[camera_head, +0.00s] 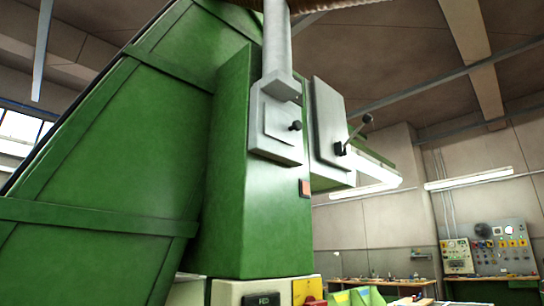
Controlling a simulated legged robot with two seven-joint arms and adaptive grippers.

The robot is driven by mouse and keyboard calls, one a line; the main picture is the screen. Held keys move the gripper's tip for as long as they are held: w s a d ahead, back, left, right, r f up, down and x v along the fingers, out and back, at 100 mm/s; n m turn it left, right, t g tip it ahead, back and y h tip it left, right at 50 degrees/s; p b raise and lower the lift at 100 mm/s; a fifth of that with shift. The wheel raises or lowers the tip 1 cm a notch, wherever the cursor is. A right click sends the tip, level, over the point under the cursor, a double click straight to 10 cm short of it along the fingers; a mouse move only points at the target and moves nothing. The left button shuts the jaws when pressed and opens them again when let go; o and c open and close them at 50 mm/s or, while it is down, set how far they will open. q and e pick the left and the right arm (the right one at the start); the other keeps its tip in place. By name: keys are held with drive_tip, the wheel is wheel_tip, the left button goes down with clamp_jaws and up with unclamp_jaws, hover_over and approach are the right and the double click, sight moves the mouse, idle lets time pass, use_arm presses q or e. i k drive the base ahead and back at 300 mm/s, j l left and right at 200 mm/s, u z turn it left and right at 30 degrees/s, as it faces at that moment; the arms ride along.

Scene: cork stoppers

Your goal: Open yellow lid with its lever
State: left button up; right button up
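A small yellow panel (307,290) shows at the bottom edge, on the lower front of a tall green machine (228,180). I cannot tell whether it is the yellow lid, as the frame cuts it off. A short lever (356,131) with a round knob sticks out from a grey box (328,120) on the machine's upper right side. I cannot tell whether this lever belongs to the lid. Neither of my grippers is in view.
A grey switch box (277,125) with a black knob hangs under a vertical pipe (277,40). Green bins (358,296) are at the bottom. Workbenches and a control panel (487,248) stand at the far right.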

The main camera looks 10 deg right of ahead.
sight(366, 118)
drive_tip(key=k+u, duration=0.1)
drive_tip(key=u, duration=0.3)
drive_tip(key=k+u, duration=0.1)
drive_tip(key=u, duration=0.3)
drive_tip(key=j+u, duration=0.1)
drive_tip(key=u, duration=0.3)
drive_tip(key=l+u, duration=0.15)
drive_tip(key=l, duration=0.35)
drive_tip(key=l+u, duration=0.15)
drive_tip(key=l, duration=0.35)
drive_tip(key=k+l+u, duration=0.15)
drive_tip(key=l, duration=0.35)
drive_tip(key=l+u, duration=0.1)
drive_tip(key=l, duration=0.4)
drive_tip(key=k+l, duration=0.1)
drive_tip(key=l, duration=0.45)
drive_tip(key=k+l, duration=0.1)
drive_tip(key=l, duration=1.05)
drive_tip(key=k+l, duration=0.15)
drive_tip(key=l, duration=0.4)
drive_tip(key=k+l, duration=0.1)
drive_tip(key=l, duration=0.45)
drive_tip(key=k+l, duration=0.1)
drive_tip(key=l, duration=0.5)
drive_tip(key=k+l, duration=0.1)
drive_tip(key=l, duration=0.45)
